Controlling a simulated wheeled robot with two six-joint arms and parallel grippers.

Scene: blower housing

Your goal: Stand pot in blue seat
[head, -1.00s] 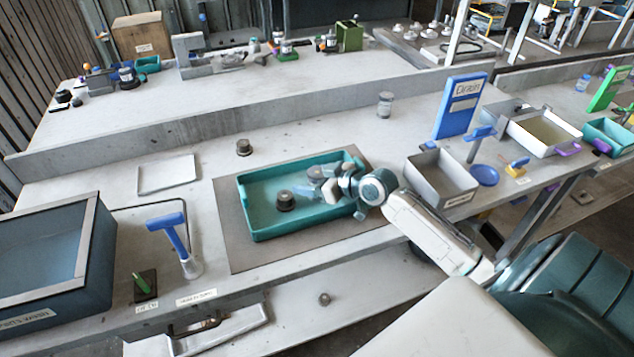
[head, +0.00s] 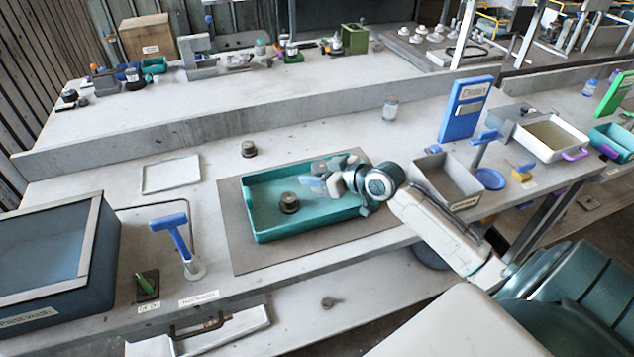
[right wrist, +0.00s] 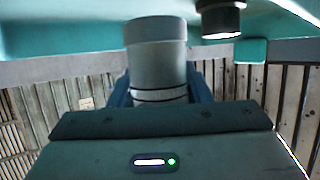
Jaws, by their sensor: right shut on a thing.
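My right gripper (head: 322,182) is over the right half of a teal tray (head: 262,236). In the right wrist view its blue fingers (right wrist: 158,88) are shut on a grey cylindrical pot (right wrist: 156,55). In the head view the pot is small and partly hidden by the hand. A dark round knobbed part (head: 289,203) sits in the tray, left of the gripper; it shows at the top of the right wrist view (right wrist: 221,18). A round blue dish (head: 488,179) lies to the right; I cannot tell if it is the blue seat. My left gripper is not in view.
A grey bin (head: 446,181) stands right of my arm, beside a blue upright sign (head: 466,110). A jar (head: 390,108) and another dark knobbed part (head: 248,149) stand behind the tray. A blue-handled tool (head: 172,228) and dark-blue tub (head: 100,255) are at left.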

